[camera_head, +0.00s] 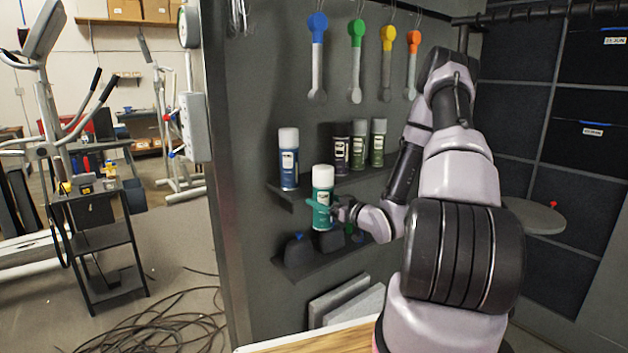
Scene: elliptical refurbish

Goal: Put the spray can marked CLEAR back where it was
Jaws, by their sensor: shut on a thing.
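My gripper (330,206) is shut on a teal spray can (323,183) with a white cap. The can is upright, in front of the wall shelves. Its label is too small to read, so I cannot tell whether it says CLEAR. A blue spray can (288,160) stands at the left end of the upper shelf (285,195). A dark purplish can (341,158) and two greenish cans, one here (358,152) and one here (377,148), stand further right on it. Between the blue and purplish cans is a gap, partly hidden behind the held can.
A lower shelf (325,258) holds dark items (299,250) just below the held can. Coloured-handled tools (317,60) hang above. A wooden table edge (300,340) is in front. Black cables (170,325) lie on the floor at left, near a black cart (105,250).

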